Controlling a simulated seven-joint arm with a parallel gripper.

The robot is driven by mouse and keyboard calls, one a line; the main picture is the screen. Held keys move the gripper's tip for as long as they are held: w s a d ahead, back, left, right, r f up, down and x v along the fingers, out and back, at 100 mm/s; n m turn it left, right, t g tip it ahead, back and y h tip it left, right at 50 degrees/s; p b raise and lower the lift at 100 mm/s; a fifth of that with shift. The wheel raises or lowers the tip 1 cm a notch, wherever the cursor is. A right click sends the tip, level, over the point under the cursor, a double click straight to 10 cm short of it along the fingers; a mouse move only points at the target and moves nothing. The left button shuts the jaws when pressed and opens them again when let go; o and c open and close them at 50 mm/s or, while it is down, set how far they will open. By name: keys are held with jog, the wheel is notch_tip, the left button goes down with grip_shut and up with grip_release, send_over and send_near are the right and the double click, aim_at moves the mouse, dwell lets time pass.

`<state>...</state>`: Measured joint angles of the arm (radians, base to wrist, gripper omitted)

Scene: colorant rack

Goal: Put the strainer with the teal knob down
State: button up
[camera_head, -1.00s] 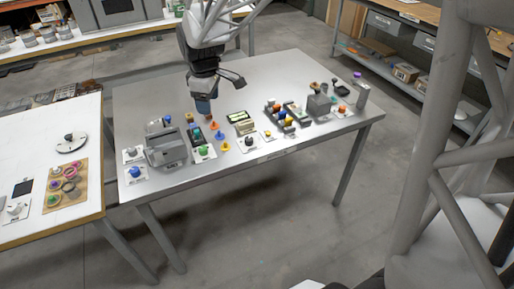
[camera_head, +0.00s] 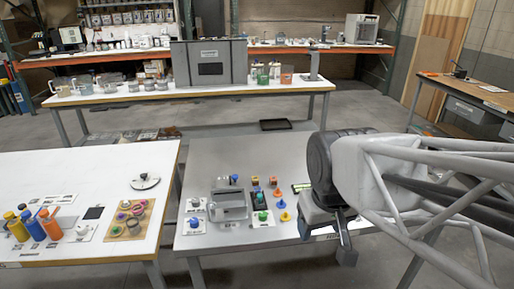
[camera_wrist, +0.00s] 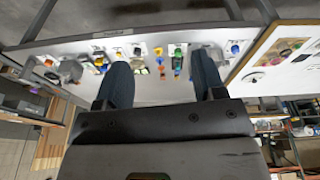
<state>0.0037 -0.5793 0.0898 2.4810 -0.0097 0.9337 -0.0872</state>
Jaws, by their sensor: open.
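My gripper (camera_head: 343,240) hangs over the right part of the grey table (camera_head: 205,160) in the head view. In the wrist view my gripper (camera_wrist: 161,82) has two dark blue fingers wide apart, with nothing held between them. I cannot make out a strainer with a teal knob for certain. A wooden board (camera_head: 111,236) on the white left table carries several small round pieces in pink, purple and green. Small knobbed pieces stand on the grey table, among them a green-knobbed one (camera_head: 263,216) and a blue-knobbed one (camera_head: 194,222). My arm hides the table's right part.
A grey box-like holder (camera_head: 230,205) stands among the knobbed pieces. Yellow, blue and orange bottles (camera_head: 33,228) are on the left table (camera_head: 85,160). The grey table's back half looks clear.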

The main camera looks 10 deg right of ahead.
jog(key=shift+s+f+m, duration=0.15)
jog(key=shift+s+m, duration=0.15)
jog(key=shift+s, duration=0.5)
jog(key=shift+s+f+m, duration=0.15)
jog(key=shift+s+m, duration=0.15)
jog(key=shift+s, duration=0.5)
